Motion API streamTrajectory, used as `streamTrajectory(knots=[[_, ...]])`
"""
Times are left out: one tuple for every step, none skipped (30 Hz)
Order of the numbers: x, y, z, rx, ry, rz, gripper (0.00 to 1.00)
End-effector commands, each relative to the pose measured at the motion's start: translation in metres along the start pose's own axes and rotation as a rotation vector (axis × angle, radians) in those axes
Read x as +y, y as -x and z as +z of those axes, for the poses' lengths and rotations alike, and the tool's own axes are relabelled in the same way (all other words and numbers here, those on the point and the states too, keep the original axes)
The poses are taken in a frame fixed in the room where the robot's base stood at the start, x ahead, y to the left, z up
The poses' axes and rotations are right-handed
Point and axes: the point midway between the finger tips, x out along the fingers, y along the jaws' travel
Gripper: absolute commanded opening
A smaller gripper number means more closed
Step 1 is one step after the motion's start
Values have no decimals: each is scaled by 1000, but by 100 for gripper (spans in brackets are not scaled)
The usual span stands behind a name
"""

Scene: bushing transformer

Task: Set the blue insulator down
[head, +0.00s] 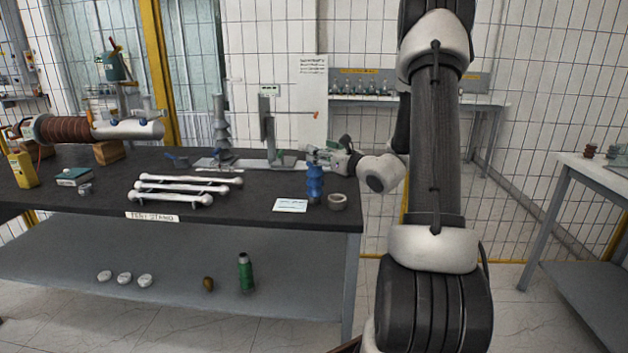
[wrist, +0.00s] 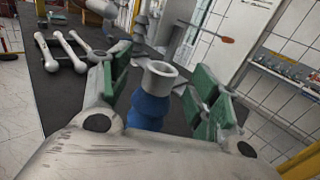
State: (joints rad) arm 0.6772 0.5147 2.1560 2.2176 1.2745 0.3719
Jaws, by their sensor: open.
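The blue insulator (head: 315,182) stands upright on the dark bench top near its right end. My gripper (head: 318,155) is at the height of the insulator's top, coming in from the right. In the wrist view the insulator (wrist: 149,108) has a pale hollow collar on top and sits between the green-padded fingers of my gripper (wrist: 158,92). The fingers are open, with a gap visible on each side of the collar. The insulator's lower part is hidden in the wrist view by the gripper body.
A grey ring (head: 337,201) and a white card (head: 290,205) lie close to the insulator. White rods (head: 185,188) lie to the left. A grey ribbed post (head: 221,135) and a metal stand (head: 268,130) rise behind. The bench's right edge is near.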

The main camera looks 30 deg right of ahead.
Motion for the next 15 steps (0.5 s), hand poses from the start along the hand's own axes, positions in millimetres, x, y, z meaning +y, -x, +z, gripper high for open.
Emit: streamTrajectory(knots=[[-1, -9, -2, -1, 1, 3, 62], [-2, -14, -3, 0, 0, 3, 62], [-2, -20, -4, 1, 0, 4, 62], [-2, -25, -3, 0, 1, 4, 62], [-2, -29, -3, 0, 1, 3, 62], [-2, -33, -3, 0, 1, 3, 62], [-2, -35, -3, 0, 1, 3, 62], [-2, -37, -3, 0, 1, 3, 62], [-2, -38, -3, 1, 1, 3, 62], [-2, -39, -3, 1, 1, 2, 62], [-2, -39, -3, 1, 1, 2, 62], [-2, -38, -3, 1, 1, 2, 62], [-2, -38, -3, 1, 1, 2, 62], [-2, -38, -3, 1, 1, 2, 62], [-2, -38, -3, 1, 1, 2, 62]])
